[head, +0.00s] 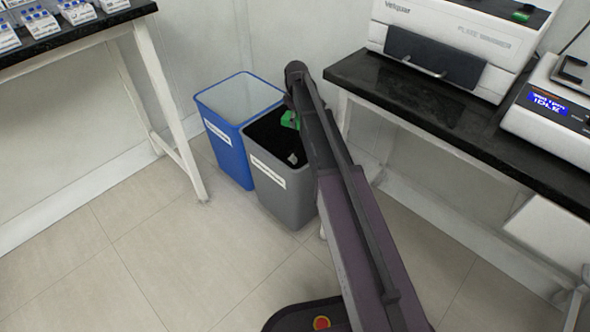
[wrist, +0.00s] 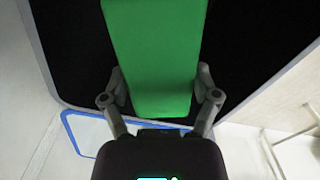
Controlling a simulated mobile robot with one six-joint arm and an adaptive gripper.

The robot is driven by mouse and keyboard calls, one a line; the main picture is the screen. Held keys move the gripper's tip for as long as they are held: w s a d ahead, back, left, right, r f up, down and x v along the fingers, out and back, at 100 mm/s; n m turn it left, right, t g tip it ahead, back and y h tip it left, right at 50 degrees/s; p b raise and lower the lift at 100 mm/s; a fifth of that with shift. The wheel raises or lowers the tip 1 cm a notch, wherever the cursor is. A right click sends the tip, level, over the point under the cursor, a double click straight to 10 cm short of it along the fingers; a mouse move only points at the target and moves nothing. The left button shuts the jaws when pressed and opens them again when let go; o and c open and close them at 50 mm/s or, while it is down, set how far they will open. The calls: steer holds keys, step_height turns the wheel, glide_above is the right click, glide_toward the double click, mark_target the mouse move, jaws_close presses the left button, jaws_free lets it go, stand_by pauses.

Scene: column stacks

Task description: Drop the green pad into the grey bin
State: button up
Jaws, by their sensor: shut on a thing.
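The green pad (wrist: 155,55) is held between the two fingers of my gripper (wrist: 160,88) in the wrist view. In the head view a small part of the green pad (head: 290,120) shows beside my arm, over the opening of the grey bin (head: 284,196). The grey bin has a white label and a dark inside. In the wrist view the dark inside and pale rim of the bin (wrist: 42,55) lie behind the pad. My arm hides the bin's right side in the head view, and most of the gripper there.
A blue bin (head: 229,150) stands touching or close beside the grey bin. A dark bench (head: 420,110) with a white machine (head: 450,45) and a scale (head: 553,112) is at right. Another bench (head: 75,35) with small boxes is at left. The floor in front is clear.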

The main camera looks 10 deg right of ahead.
steer(key=shift+f+b, duration=0.95)
steer(key=shift+f, duration=0.25)
steer(key=o, duration=0.8)
steer(key=shift+s, duration=0.1)
